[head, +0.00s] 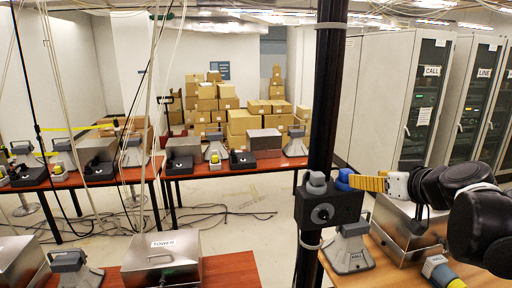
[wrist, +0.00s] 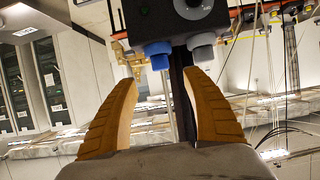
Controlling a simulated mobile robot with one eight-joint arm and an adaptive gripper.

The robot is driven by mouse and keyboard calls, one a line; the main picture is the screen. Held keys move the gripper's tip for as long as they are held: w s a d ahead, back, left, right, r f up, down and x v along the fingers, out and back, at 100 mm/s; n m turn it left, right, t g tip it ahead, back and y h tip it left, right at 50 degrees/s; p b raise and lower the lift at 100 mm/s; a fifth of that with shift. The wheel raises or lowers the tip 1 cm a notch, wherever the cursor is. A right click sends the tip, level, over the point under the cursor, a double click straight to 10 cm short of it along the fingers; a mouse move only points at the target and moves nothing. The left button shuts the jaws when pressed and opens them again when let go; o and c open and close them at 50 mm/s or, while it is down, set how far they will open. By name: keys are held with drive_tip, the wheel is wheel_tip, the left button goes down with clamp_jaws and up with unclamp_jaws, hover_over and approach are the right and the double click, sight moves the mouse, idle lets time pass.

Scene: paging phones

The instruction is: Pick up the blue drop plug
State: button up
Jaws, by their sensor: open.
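The blue drop plug (head: 344,179) is a small blue cylinder at a black box (head: 328,210) on the dark vertical pole in the head view. A grey plug (head: 317,181) sits to its left. In the wrist view the blue plug (wrist: 157,53) shows under the box edge, with the grey plug (wrist: 202,46) to its right. My gripper (head: 361,183) has yellow-orange fingers just right of the blue plug. In the wrist view my gripper (wrist: 160,77) is open and empty, with the blue plug ahead of the gap; whether a fingertip touches it is unclear.
A table (head: 382,270) below my arm bears a grey desk phone (head: 349,248) and a metal case (head: 405,238). The pole (head: 327,100) stands close to my gripper. Grey cabinets (head: 385,85) stand behind at the right. Cables hang at the left.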

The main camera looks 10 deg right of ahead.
sight(349, 173)
drive_tip(key=x, duration=0.3)
drive_tip(key=p+x, duration=0.1)
drive_tip(key=x, duration=0.3)
drive_tip(key=r+p+x, duration=0.1)
drive_tip(key=x, duration=0.3)
drive_tip(key=shift+w, duration=0.15)
drive_tip(key=shift+s+a, duration=0.1)
drive_tip(key=shift+s, duration=0.15)
drive_tip(key=shift+c, duration=0.8)
clamp_jaws()
